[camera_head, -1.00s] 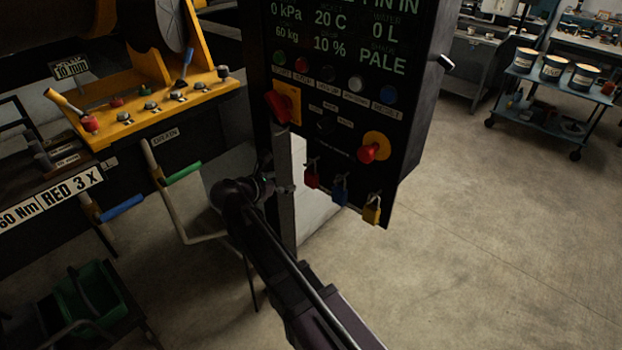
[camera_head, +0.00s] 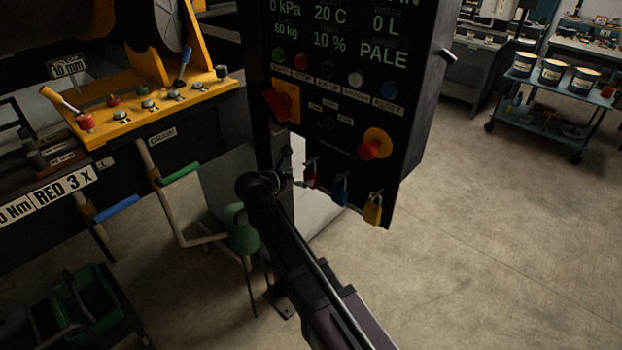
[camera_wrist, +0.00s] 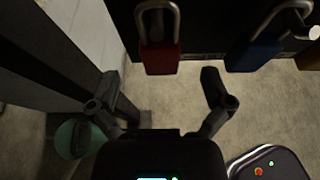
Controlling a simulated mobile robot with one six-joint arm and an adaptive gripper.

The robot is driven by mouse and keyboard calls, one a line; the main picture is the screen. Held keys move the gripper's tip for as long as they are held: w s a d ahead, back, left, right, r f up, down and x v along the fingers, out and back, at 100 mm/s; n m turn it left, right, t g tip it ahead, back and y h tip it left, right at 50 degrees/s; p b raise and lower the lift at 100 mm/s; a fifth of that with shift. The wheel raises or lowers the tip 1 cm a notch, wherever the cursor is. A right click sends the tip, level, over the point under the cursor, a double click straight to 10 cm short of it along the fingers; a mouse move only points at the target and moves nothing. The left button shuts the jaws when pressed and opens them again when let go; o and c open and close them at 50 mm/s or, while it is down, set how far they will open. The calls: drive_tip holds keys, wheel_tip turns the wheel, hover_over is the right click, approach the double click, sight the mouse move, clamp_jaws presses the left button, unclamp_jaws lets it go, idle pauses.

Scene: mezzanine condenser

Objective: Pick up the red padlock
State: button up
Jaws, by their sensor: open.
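The red padlock (camera_wrist: 160,58) hangs by its silver shackle near the top of the wrist view, between and beyond my open fingertips. In the head view the red padlock (camera_head: 311,178) hangs at the bottom edge of the black control panel (camera_head: 330,120), partly behind my gripper (camera_head: 298,182). My gripper (camera_wrist: 160,88) is open and empty in the wrist view, its two dark fingers spread to either side below the padlock. I see no contact between them.
A blue padlock (camera_head: 341,191) and a yellow padlock (camera_head: 372,209) hang close to the right of the red one. A grey post (camera_head: 285,215) stands left of them. A green rounded object (camera_head: 240,235) stands behind my arm. Open floor lies to the right.

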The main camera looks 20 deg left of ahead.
sight(308, 174)
drive_tip(key=shift+w+f, duration=0.1)
drive_tip(key=shift+b+x, duration=1)
drive_tip(key=shift+x, duration=1.45)
drive_tip(key=c, duration=1.3)
drive_tip(key=shift+r+p, duration=0.95)
drive_tip(key=s+a, duration=0.2)
drive_tip(key=s, duration=0.3)
drive_tip(key=s+a, duration=0.2)
drive_tip(key=s, duration=0.4)
drive_tip(key=s+a, duration=0.3)
drive_tip(key=s, duration=0.2)
drive_tip(key=shift+s+f, duration=0.2)
drive_tip(key=shift+s, duration=0.15)
